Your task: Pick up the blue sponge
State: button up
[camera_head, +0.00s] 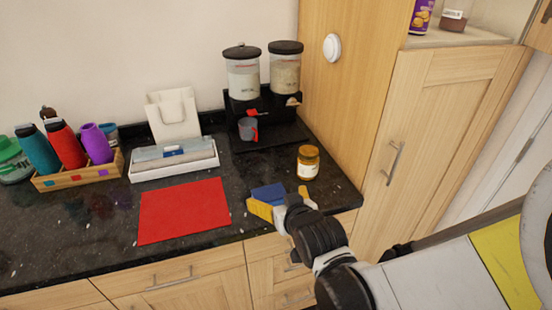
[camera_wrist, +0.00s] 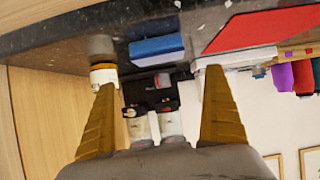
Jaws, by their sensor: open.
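The blue sponge (camera_head: 268,192) lies on the dark granite worktop near its front edge, right of a red mat. My gripper (camera_head: 277,198) is at the front edge beside it, with yellow fingers spread apart. In the wrist view the sponge (camera_wrist: 157,46) shows as a blue block with a pale layer, ahead of the gap between the open fingertips (camera_wrist: 158,72). Nothing is held. In the head view my gripper hides the sponge's near side. I cannot tell whether a finger touches it.
A jar (camera_head: 308,162) stands close behind and right of the sponge. The red mat (camera_head: 184,210) lies to the left. A cereal dispenser (camera_head: 262,75) with a grey cup (camera_head: 248,129), a white tray (camera_head: 140,172) and a bottle box (camera_head: 85,177) stand behind. A tall cabinet (camera_head: 345,90) bounds the right.

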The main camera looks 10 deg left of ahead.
aim_at(270, 194)
jog(key=b+x, duration=0.1)
jog(key=x, duration=0.3)
jog(key=shift+d, duration=0.15)
jog(key=w+a+f+b, duration=0.2)
jog(key=f, duration=0.1)
jog(key=shift+w+a+f+b, duration=0.1)
jog(key=shift+w+f+b, duration=0.2)
jog(key=shift+w, duration=0.1)
jog(key=shift+w+a+f, duration=0.1)
jog(key=shift+w+a, duration=0.05)
jog(key=shift+w, duration=0.1)
jog(key=c, duration=0.8)
